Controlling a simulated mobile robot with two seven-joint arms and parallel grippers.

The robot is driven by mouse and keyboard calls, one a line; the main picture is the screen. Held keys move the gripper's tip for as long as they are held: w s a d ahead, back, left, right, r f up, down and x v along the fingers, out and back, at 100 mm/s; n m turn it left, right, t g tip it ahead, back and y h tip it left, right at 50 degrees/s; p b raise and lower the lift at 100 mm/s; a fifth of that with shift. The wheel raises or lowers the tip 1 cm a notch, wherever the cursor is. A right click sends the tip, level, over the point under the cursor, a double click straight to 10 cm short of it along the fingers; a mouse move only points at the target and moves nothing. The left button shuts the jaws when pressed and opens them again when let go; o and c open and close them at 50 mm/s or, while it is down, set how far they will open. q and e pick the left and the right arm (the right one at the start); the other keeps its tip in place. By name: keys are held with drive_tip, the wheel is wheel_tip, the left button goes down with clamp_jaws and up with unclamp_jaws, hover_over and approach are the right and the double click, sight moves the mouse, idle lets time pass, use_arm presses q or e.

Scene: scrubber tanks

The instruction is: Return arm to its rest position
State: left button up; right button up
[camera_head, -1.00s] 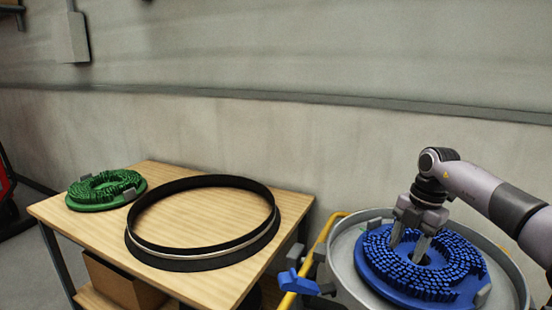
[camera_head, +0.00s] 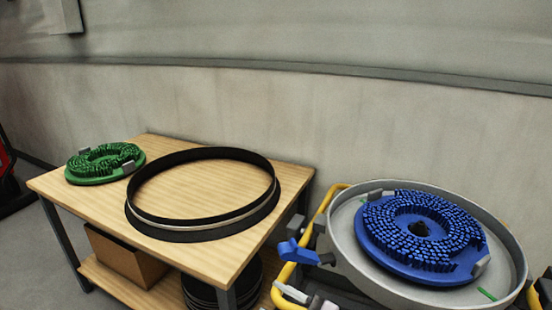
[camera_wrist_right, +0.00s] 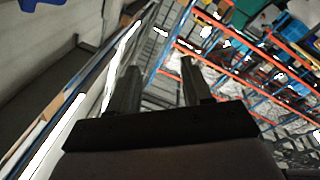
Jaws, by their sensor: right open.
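My right gripper (camera_wrist_right: 160,88) shows in the right wrist view with its two dark fingers apart and nothing between them. It points toward tall shelving, away from the table. In the head view neither gripper shows. The blue round brush (camera_head: 422,238) lies bristles up inside the round grey tank (camera_head: 345,243) at the right, with nothing touching it from above. The green round brush (camera_head: 105,163) lies on the wooden table at the left.
The wooden table (camera_head: 262,180) carries a large black ring (camera_head: 190,235) with a light band. A box (camera_head: 125,258) sits on its lower shelf. A yellow tube frame (camera_head: 318,220) with a blue lever (camera_head: 296,252) stands between table and tank. Orange and blue racks (camera_wrist_right: 240,60) show in the wrist view.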

drive_tip(key=s+d+f+m+h, duration=1.4)
drive_tip(key=s+d+f+m, duration=0.2)
drive_tip(key=s+d, duration=0.3)
drive_tip(key=shift+d+f+m+b, duration=0.3)
drive_tip(key=shift+f, duration=0.05)
